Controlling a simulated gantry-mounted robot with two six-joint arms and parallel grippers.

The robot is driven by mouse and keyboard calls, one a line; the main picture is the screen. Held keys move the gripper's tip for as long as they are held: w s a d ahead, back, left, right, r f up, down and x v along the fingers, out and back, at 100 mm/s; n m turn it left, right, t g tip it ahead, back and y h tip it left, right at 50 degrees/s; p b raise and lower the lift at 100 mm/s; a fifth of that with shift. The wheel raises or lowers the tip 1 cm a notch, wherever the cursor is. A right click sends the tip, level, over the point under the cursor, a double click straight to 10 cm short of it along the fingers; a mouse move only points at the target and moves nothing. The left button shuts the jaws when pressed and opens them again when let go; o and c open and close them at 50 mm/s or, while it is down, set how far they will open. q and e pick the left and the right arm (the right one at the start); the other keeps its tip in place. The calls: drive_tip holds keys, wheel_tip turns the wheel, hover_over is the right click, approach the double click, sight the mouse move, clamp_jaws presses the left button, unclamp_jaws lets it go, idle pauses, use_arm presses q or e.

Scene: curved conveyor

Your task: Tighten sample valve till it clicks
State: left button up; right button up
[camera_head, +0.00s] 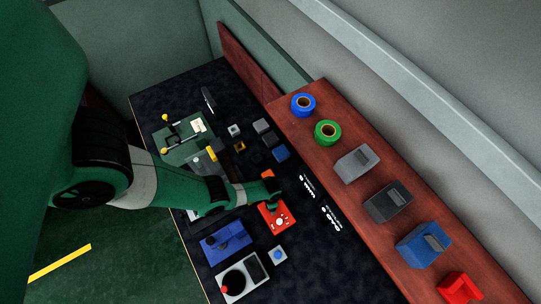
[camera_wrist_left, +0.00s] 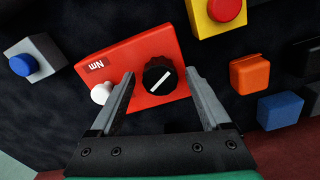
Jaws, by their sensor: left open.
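A red box (camera_wrist_left: 130,60) with a black round knob (camera_wrist_left: 159,78) lies on the dark table in the left wrist view. The knob has a white line, and a label reading "Nm" and a white peg (camera_wrist_left: 101,94) are on the same box. My left gripper (camera_wrist_left: 160,75) is open, with one finger on each side of the knob; I cannot tell whether they touch it. In the head view my left gripper (camera_head: 273,191) is over the upper part of the red box (camera_head: 280,220), and the knob is hidden. My right gripper is not in view.
A blue box (camera_head: 226,240) and a grey joystick box (camera_head: 243,279) stand below left. A small box with a blue button (camera_head: 278,254) is close by. Several small blocks lie above. A raised brown shelf (camera_head: 335,190) with tape rolls and bins runs along the right.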

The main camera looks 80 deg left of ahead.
use_arm(q)
wheel_tip(320, 180, up, 12)
drive_tip(key=p, duration=1.1)
drive_tip(key=shift+f, duration=0.15)
drive_tip(key=shift+f, duration=0.1)
wheel_tip(320, 180, down, 12)
drive_tip(key=n+b, duration=0.6)
drive_tip(key=b, duration=0.5)
drive_tip(key=shift+w+b, duration=0.1)
drive_tip(key=shift+b, duration=0.3)
